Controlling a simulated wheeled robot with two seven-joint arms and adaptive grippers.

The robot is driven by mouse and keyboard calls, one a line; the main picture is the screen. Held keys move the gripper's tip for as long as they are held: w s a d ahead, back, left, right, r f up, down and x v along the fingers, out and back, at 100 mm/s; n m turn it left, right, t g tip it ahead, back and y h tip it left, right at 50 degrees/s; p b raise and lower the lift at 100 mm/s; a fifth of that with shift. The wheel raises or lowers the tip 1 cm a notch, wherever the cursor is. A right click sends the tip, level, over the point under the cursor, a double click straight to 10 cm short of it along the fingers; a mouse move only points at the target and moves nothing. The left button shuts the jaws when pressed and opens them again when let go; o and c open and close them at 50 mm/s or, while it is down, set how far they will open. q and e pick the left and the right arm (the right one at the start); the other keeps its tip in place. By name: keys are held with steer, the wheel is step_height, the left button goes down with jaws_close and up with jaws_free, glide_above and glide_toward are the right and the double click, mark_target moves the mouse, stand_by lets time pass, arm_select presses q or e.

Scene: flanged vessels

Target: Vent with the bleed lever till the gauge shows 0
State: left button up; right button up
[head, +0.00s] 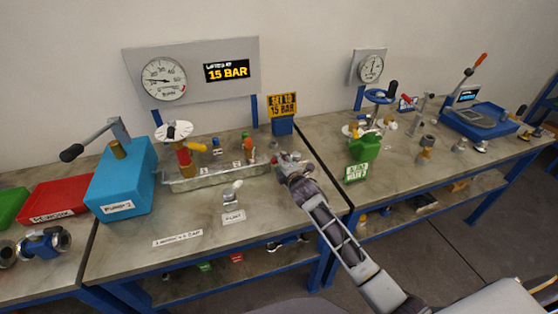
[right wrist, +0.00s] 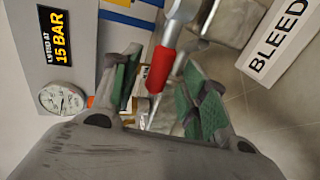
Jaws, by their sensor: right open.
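The bleed lever has a red grip (right wrist: 160,69) on a grey metal arm. In the right wrist view it lies between the open green-padded fingers of my right gripper (right wrist: 163,62); contact cannot be told. A white BLEED label (right wrist: 283,40) is beside it. In the head view my right gripper (head: 283,161) is at the right end of the metal tray and hides the lever. The large gauge (head: 163,79) is on the grey wall panel, its needle pointing left; the exact reading is too small to tell. It also shows in the right wrist view (right wrist: 62,99). My left gripper is not in view.
A display (head: 227,71) beside the gauge reads LIFTED AT 15 BAR. A yellow SET TO 15 BAR sign (head: 283,104) stands behind my gripper. The blue pump (head: 123,180) is left of the metal tray (head: 215,180). A green container (head: 364,148) stands on the right bench.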

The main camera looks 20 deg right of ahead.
steer(key=shift+x, duration=1.65)
jaws_close()
